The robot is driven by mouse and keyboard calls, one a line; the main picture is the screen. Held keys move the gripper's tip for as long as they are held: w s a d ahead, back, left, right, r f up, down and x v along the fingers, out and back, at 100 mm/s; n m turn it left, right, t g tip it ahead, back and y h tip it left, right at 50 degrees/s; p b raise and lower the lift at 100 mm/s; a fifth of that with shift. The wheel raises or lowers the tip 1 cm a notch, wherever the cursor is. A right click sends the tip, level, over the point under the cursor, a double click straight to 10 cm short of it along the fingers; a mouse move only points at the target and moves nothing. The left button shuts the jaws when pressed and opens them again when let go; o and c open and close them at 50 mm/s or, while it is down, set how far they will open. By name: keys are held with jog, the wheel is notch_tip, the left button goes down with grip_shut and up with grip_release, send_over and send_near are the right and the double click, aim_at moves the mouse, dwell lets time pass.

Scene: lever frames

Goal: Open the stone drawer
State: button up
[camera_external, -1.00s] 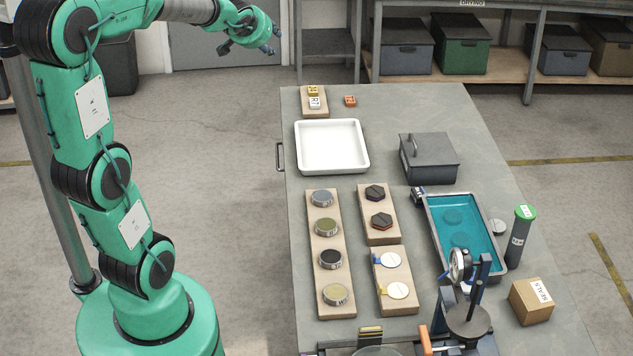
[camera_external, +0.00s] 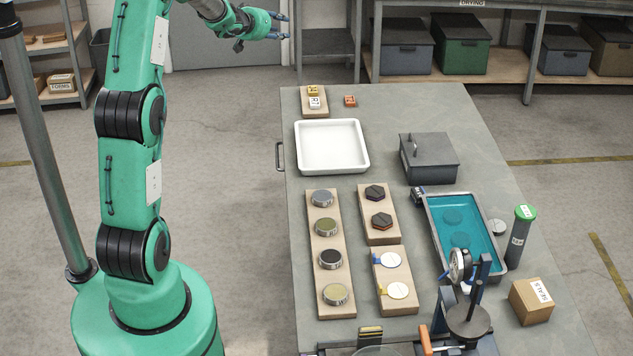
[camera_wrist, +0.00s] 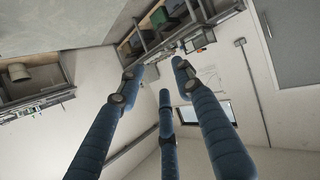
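A dark handle (camera_external: 280,157) sticks out from the left side of the grey workbench (camera_external: 440,110), beside the white tray. The drawer face behind it is hidden from this angle, so I cannot tell whether it belongs to the stone drawer. My gripper (camera_external: 283,26) is at the top of the external view, up and beyond the handle, apart from the bench. In the wrist view its three blue fingers (camera_wrist: 158,78) are spread, with nothing between them. They point toward the wall and shelves, not at the bench.
The bench holds a white tray (camera_external: 333,168), a grey lidded box (camera_external: 428,158), a teal basin (camera_external: 466,234), boards with round discs (camera_external: 325,280), a green-capped cylinder (camera_external: 519,240) and a gauge stand (camera_external: 468,320). Floor left of the bench is clear. Shelves with bins (camera_external: 462,42) stand behind.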

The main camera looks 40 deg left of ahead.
jog(key=w+a+f+h+p, duration=0.25)
jog(key=a+f, duration=0.35)
jog(key=f, duration=0.4)
jog(key=n+g+h+p, duration=0.2)
jog(key=n+h+p, duration=0.2)
jog(key=h, duration=0.7)
send_near(277, 158)
jog(key=v, duration=0.6)
jog(key=shift+s+d+y, duration=0.2)
jog(key=shift+y, duration=0.05)
jog(key=shift+w+d, duration=0.1)
jog(key=x, duration=1.3)
jog(key=shift+w+d, duration=0.2)
jog(key=shift+w, duration=0.05)
grip_shut()
